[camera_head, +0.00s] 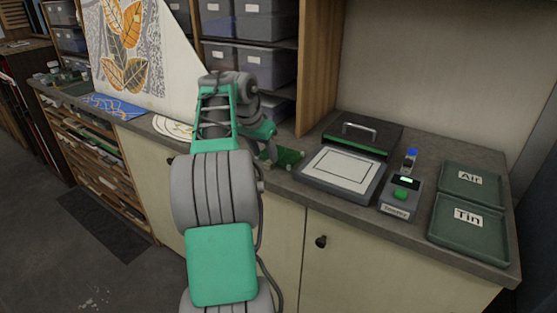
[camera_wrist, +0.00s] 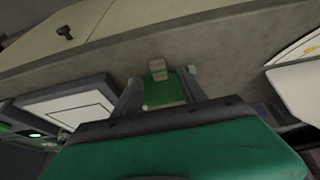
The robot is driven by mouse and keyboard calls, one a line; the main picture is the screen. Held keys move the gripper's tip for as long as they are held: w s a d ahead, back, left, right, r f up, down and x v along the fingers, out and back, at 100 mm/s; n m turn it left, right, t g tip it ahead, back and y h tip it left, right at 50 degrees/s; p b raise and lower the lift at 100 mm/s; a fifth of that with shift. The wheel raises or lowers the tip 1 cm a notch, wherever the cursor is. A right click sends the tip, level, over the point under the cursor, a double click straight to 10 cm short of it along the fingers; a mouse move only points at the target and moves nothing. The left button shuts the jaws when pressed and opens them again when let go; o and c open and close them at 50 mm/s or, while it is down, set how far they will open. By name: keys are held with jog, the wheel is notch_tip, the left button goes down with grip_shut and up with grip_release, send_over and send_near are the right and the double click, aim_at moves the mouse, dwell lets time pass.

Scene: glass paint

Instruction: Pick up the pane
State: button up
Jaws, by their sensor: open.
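I cannot tell for sure which thing is the pane. A flat white sheet with a thin dark outline (camera_head: 341,170) lies in the dark tray of a lidded device; it also shows at the left of the wrist view (camera_wrist: 66,108). A small green flat piece (camera_wrist: 163,92) with a tan block (camera_wrist: 158,69) at its end lies between my fingers in the wrist view. My gripper (camera_wrist: 162,98) is open, low over the counter, left of the device. In the head view my arm partly hides this spot.
A small grey unit with a green button (camera_head: 401,196) stands right of the device. Green trays marked "Air" (camera_head: 471,194) and "Tin" (camera_head: 454,233) are at the far right. A leaf picture (camera_head: 127,45) leans at the back left, near a blue sheet (camera_head: 113,105).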

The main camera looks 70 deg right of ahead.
aim_at(268, 163)
jog(key=x, duration=0.4)
jog(key=shift+a, duration=0.15)
jog(key=shift+c, duration=0.6)
grip_shut()
